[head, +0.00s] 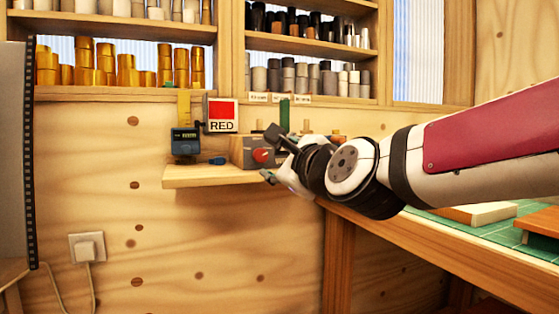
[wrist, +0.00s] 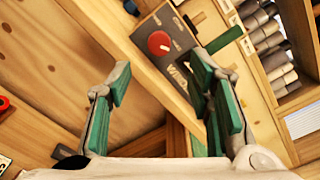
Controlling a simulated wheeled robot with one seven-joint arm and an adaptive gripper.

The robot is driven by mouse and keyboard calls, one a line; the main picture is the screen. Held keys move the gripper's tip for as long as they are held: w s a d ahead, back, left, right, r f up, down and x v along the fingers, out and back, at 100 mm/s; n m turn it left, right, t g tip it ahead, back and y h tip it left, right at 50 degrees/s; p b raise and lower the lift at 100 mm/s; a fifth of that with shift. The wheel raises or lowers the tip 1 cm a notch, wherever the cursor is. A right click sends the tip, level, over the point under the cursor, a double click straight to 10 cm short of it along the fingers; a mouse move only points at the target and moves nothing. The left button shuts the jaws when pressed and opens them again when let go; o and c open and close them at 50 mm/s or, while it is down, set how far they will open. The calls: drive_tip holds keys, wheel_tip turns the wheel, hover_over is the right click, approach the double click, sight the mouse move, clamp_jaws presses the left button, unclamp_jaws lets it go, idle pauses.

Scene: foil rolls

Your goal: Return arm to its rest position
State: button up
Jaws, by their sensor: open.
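My arm (head: 485,137) reaches in from the right in the head view, stretched toward a small wall shelf. My gripper (head: 269,156) is at its end, in front of a grey control box with a red knob (head: 262,156). In the wrist view my gripper (wrist: 161,78) is open, with its two green-padded fingers spread apart and nothing between them. The red knob (wrist: 159,43) shows beyond the fingertips there, apart from them. The arm and gripper hide part of the box in the head view.
The wooden shelf (head: 205,177) also holds a dark blue device (head: 185,143). A sign reading RED (head: 222,114) is above it. Shelves of foil rolls (head: 105,65) line the wall. A workbench with a green mat (head: 465,232) lies below my arm at right.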

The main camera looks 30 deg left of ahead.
idle(0.3)
drive_tip(key=d+f+n+g+h+b, duration=0.1)
drive_tip(key=d+f+n+g+h, duration=0.55)
drive_tip(key=d+f, duration=1.3)
drive_tip(key=s+d+f+n+h, duration=0.2)
drive_tip(key=s+d+h, duration=0.2)
drive_tip(key=d, duration=0.3)
drive_tip(key=s+d+f+n+h, duration=0.2)
drive_tip(key=s+d+h, duration=0.2)
drive_tip(key=d, duration=0.3)
drive_tip(key=s+d+f+n+g, duration=0.15)
drive_tip(key=s+d, duration=0.25)
drive_tip(key=s, duration=0.4)
drive_tip(key=s+d+n+g+p, duration=0.15)
drive_tip(key=s+d, duration=0.25)
drive_tip(key=s, duration=0.4)
drive_tip(key=s+d+f+n+g, duration=0.15)
drive_tip(key=s+d, duration=0.25)
drive_tip(key=s, duration=0.4)
wheel_tip(320, 180, up, 36)
drive_tip(key=n+t+p, duration=0.1)
drive_tip(key=t+p, duration=0.2)
drive_tip(key=p, duration=3)
drive_tip(key=shift+s+t+y, duration=0.4)
drive_tip(key=shift+s+y, duration=0.05)
